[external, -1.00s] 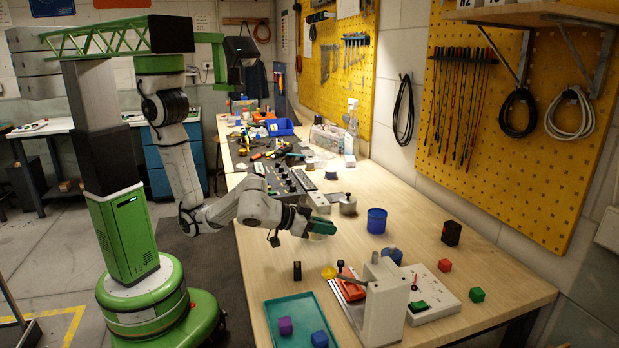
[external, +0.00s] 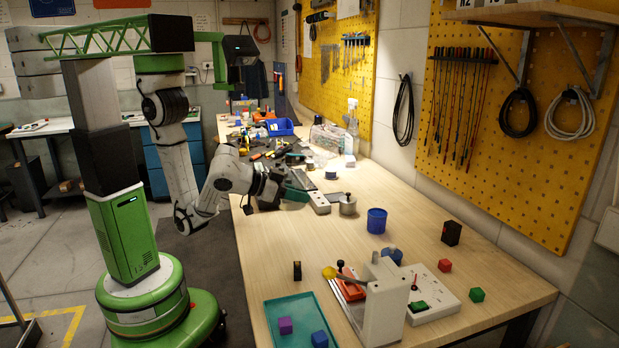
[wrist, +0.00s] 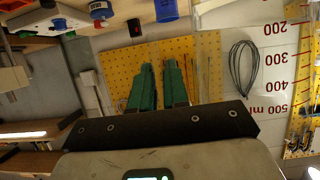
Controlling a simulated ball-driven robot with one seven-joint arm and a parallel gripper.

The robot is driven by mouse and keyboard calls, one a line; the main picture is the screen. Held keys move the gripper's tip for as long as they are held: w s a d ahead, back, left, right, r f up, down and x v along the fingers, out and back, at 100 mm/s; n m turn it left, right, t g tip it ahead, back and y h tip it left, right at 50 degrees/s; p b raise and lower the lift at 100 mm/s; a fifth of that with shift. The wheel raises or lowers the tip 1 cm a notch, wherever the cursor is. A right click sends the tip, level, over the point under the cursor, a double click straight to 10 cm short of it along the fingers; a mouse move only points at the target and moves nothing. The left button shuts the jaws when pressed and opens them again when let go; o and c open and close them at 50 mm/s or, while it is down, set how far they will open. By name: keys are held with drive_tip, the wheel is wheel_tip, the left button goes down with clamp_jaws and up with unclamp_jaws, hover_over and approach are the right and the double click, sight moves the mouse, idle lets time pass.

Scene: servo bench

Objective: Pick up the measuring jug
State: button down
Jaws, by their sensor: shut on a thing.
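The measuring jug (wrist: 277,84) is clear, with red markings from 200 to 500 ml. It fills the right of the wrist view, close to the camera, and the wall shows through it. My gripper (wrist: 159,66) has two green fingers shut on the jug; the exact grip point is hard to see in the clear material. In the external view my gripper (external: 300,190) is raised above the bench, left of the grey lidded pot. The jug's outline is too faint there to make out clearly.
On the bench (external: 420,240) stand a grey lidded pot (external: 348,206), a blue cup (external: 376,221), a black block (external: 451,233) and a white lever press (external: 386,305). A teal tray (external: 280,337) holds two blocks. Clutter fills the far end.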

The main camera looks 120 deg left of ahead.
drive_tip(key=s+r+p, duration=0.3)
drive_tip(key=s+p, duration=0.2)
drive_tip(key=p, duration=0.4)
drive_tip(key=shift+s+d, duration=0.2)
drive_tip(key=shift+s, duration=0.15)
